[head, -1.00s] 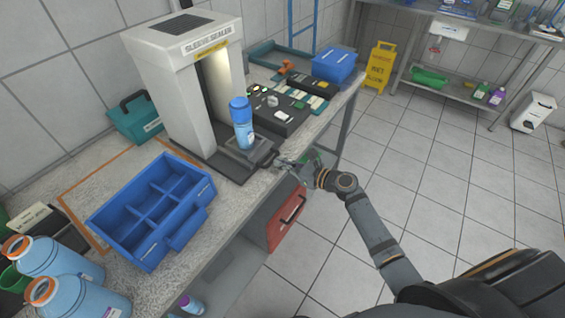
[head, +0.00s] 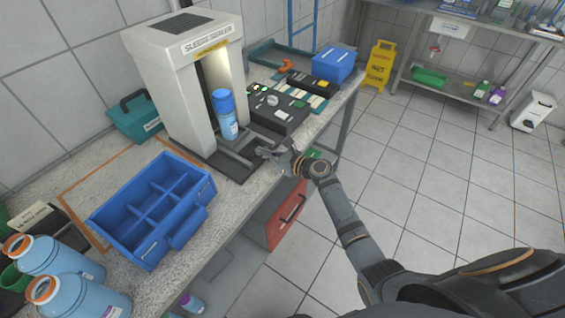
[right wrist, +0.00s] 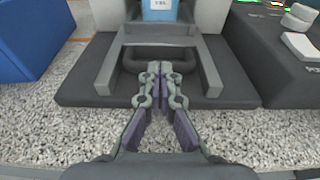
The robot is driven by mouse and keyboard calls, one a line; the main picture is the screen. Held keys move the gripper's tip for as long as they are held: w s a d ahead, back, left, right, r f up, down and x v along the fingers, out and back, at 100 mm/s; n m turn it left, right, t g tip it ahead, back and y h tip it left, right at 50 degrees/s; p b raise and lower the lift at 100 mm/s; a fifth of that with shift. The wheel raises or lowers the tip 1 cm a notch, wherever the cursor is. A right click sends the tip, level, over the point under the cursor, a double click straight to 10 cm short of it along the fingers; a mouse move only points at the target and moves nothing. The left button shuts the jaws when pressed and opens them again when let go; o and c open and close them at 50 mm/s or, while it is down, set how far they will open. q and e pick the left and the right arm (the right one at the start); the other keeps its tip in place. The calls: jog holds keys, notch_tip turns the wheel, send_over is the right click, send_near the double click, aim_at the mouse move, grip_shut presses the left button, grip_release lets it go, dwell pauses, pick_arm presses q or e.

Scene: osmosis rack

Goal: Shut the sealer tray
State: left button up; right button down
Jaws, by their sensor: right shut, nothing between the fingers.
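The sleeve sealer (head: 188,75) is a white arch-shaped machine on the bench. Its grey sealer tray (right wrist: 160,30) carries a blue bottle (head: 224,114), which stands upright under the arch. The bottle's lower part also shows at the top of the right wrist view (right wrist: 159,9). The tray's dark front handle (right wrist: 130,62) faces my right gripper (right wrist: 160,72). That gripper is shut and empty, with its fingertips at the handle; I cannot tell whether they touch. In the head view the right gripper (head: 266,152) is at the tray's front. My left gripper is not in view.
A blue divided caddy (head: 150,210) stands left of the sealer, and light blue bottles (head: 58,258) stand at the front left. A dark block with small parts (head: 275,112) is to the right. A red drawer front (head: 288,215) is below the bench edge.

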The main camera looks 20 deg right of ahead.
aim_at(242, 141)
jog(key=x, duration=0.2)
jog(key=r+b+x, duration=0.1)
jog(key=x, duration=0.2)
jog(key=b+x, duration=0.1)
jog(key=x, duration=0.2)
jog(key=shift+w+a+r, duration=0.1)
jog(key=shift+w+r, duration=0.1)
jog(key=shift+r, duration=0.15)
jog(key=shift+w+r, duration=0.1)
jog(key=shift+r, duration=0.05)
